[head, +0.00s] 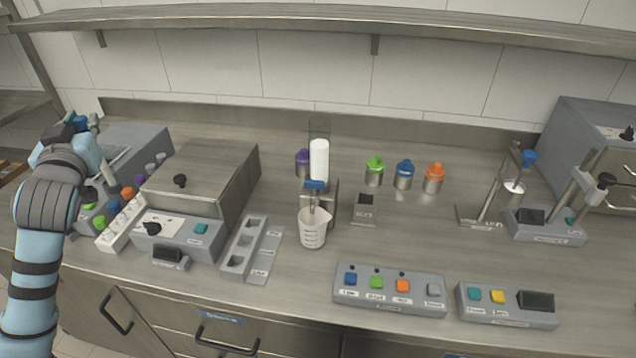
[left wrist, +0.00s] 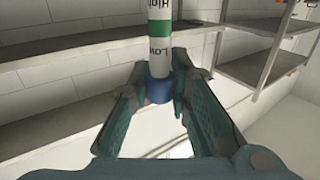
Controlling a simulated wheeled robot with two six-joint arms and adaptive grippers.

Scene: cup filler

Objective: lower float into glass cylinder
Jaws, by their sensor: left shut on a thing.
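My left gripper (head: 84,124) is at the far left in the head view, raised over the left end of the bench. In the left wrist view the gripper (left wrist: 160,82) is shut on the blue end of the float (left wrist: 160,48). The float has a white stem with a green band and the words LOW and HIGH. The head view barely shows it. I cannot surely make out the glass cylinder; a clear upright shape (head: 319,127) stands behind a white cylinder (head: 319,160) at the middle. My right gripper is not in view.
A measuring beaker (head: 312,232) stands below the white cylinder. A lidded grey box (head: 205,165) stands between my left arm and the middle. Green, blue and orange bottles (head: 404,176) stand at the back. A button panel (head: 388,290) lies in front. A shelf (head: 330,22) spans above.

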